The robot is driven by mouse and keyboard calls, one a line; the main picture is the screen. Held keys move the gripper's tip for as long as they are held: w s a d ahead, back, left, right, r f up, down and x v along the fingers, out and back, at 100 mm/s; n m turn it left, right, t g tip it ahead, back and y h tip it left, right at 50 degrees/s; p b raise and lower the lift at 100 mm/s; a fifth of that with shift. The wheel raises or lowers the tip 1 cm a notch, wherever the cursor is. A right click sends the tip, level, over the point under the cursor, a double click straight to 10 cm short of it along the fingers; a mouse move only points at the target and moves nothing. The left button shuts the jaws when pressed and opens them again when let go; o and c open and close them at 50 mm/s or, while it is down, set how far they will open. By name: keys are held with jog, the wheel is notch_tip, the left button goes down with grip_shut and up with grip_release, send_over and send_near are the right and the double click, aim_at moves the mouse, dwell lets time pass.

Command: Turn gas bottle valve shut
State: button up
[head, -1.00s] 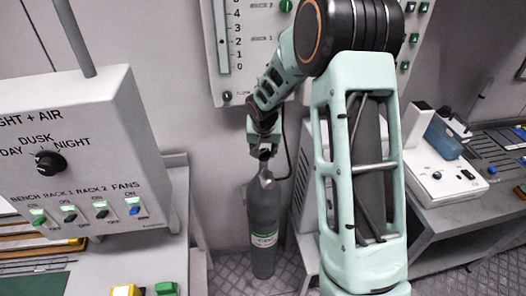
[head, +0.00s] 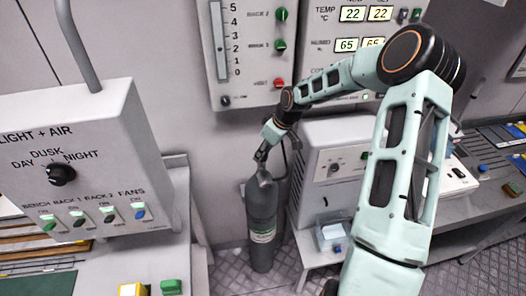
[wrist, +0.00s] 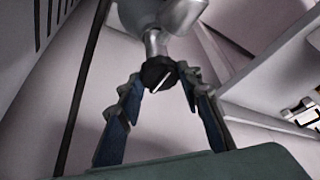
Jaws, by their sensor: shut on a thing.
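The grey gas bottle (head: 262,222) stands upright on the floor by the back wall, with a pale label around its middle. Its top also shows in the wrist view (wrist: 165,14). The dark valve knob (wrist: 158,73) with a white line on its face sits on a metal stem and lies between my fingertips. My gripper (wrist: 158,84) is shut on the knob, one finger on each side. In the head view my gripper (head: 262,155) is at the bottle's top, coming in from the upper right. The knob is too small to make out there.
A control box (head: 85,165) marked light and air stands at the left on a bench. A wall panel (head: 243,50) with a scale and coloured knobs is above the bottle. A white machine (head: 335,165) and bench are to its right.

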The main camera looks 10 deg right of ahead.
jog(key=n, duration=0.1)
jog(key=n+g, duration=0.1)
jog(key=n, duration=0.1)
jog(key=n+g+y+b, duration=0.1)
jog(key=n, duration=0.1)
jog(key=shift+w+d+f, duration=0.15)
jog(key=shift+w, duration=0.1)
jog(key=n+g, duration=0.1)
jog(key=n, duration=0.1)
jog(key=n+b, duration=0.1)
jog(key=n, duration=0.2)
jog(key=shift+w+g+b, duration=0.15)
jog(key=shift+g+b, duration=0.15)
jog(key=shift+g, duration=0.1)
jog(key=shift+n, duration=0.3)
jog(key=shift+d, duration=0.1)
jog(key=o, duration=1.2)
jog(key=shift+c, duration=0.2)
